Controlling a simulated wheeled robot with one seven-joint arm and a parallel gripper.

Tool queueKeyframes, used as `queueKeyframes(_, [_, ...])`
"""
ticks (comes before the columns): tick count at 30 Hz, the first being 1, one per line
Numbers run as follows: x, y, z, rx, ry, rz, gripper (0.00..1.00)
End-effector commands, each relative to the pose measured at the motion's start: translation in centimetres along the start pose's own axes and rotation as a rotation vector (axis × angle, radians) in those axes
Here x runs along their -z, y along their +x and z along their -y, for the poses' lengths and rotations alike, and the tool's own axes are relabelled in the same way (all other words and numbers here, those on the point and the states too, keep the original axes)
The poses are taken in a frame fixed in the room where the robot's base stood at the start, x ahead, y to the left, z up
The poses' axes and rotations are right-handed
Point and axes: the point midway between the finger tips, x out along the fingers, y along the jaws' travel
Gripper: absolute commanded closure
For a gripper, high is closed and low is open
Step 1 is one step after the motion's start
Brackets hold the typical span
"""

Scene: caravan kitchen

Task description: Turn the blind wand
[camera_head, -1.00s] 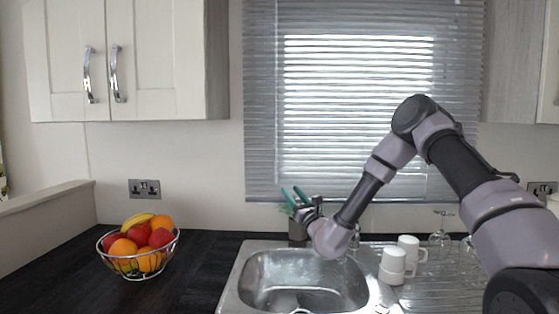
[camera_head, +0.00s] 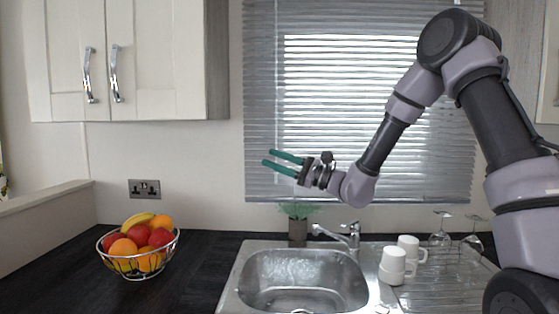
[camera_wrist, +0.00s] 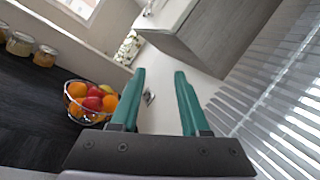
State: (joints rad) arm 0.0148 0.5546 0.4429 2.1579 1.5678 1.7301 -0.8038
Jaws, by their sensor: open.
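The slatted grey blind (camera_head: 360,85) hangs over the window behind the sink. A thin vertical line runs down its left part in the head view; I cannot tell whether it is the wand or the window edge behind. My gripper (camera_head: 268,157) has green fingers pointing left, in front of the blind's lower left part. Its fingers are apart and empty in the wrist view (camera_wrist: 160,72). The blind's slats (camera_wrist: 285,110) fill the right side of the wrist view, to the right of the fingers. No wand is clear in the wrist view.
A steel sink (camera_head: 305,275) with a tap (camera_head: 350,236) lies below my arm. A small plant (camera_head: 298,222), white cups (camera_head: 393,266) and upturned glasses (camera_head: 440,236) stand around it. A fruit basket (camera_head: 140,255) is at left. A wall cupboard (camera_head: 150,60) hangs upper left.

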Motion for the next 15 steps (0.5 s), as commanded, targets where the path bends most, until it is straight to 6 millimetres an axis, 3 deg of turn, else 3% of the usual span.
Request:
queueKeyframes(6, [-3.5, -0.8, -2.5, -0.193, -0.092, -0.031, 0.55])
queueKeyframes(15, [-5.8, -2.4, -4.8, -0.357, -0.171, -0.082, 0.55])
